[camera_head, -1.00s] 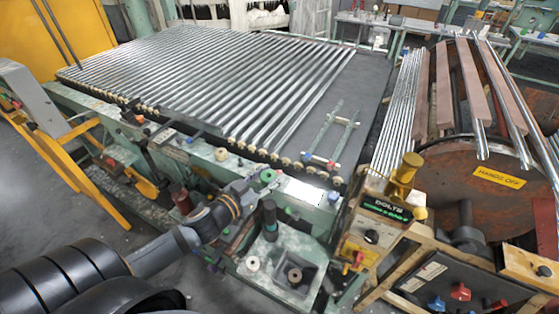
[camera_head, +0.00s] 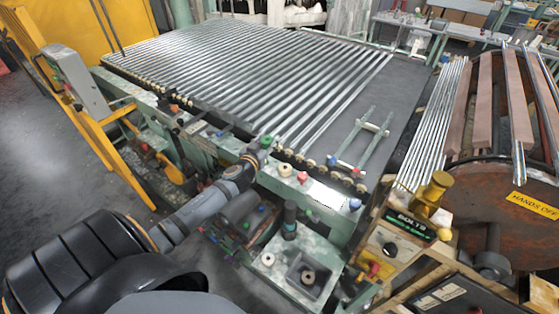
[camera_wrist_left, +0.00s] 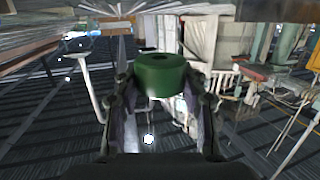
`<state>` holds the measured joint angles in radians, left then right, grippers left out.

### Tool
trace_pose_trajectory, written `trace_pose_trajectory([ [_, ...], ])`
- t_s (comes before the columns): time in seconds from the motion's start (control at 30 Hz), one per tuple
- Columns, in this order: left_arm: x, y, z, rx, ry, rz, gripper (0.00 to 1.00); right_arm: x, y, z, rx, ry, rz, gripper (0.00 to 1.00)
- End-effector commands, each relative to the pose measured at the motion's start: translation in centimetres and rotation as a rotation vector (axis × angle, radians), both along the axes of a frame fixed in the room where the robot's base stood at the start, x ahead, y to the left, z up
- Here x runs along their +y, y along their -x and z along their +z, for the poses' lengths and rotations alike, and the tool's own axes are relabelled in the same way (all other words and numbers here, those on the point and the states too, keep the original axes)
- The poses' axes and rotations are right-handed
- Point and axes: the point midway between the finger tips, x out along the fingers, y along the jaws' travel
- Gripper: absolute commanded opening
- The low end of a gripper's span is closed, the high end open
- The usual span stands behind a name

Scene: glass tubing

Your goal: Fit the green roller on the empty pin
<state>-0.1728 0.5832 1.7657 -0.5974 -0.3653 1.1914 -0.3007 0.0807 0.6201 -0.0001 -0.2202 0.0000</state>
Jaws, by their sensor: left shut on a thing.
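The green roller (camera_head: 266,140) is between the fingertips of my left gripper (camera_head: 256,151), which is shut on it. In the left wrist view the green roller (camera_wrist_left: 160,75) sits upright between the two fingers, with a dark hole in its top. In the head view it is close to the row of cream rollers (camera_head: 299,157) along the front edge of the tube table (camera_head: 395,85). I cannot make out an empty pin; the roller and gripper cover part of that row. My right gripper is not in view.
Glass tubes (camera_head: 235,75) cover most of the table. A yellow frame (camera_head: 95,140) stands left.

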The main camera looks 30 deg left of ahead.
Motion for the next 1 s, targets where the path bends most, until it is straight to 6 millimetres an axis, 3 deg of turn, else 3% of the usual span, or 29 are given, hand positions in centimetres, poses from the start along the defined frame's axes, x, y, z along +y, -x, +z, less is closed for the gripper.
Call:
trace_pose_trajectory([
  [0.17, 2.0, -1.2, 0.0, -0.003, 0.011, 0.058, 0.12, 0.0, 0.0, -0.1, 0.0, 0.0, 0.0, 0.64],
  [0.6, 2.0, -1.1, -0.2, -0.003, 0.01, 0.056, 0.12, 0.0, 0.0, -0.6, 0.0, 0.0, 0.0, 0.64],
  [1.0, 2.0, -1.1, -4.3, -0.002, 0.011, 0.056, 0.12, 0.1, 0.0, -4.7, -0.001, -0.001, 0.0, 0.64],
])
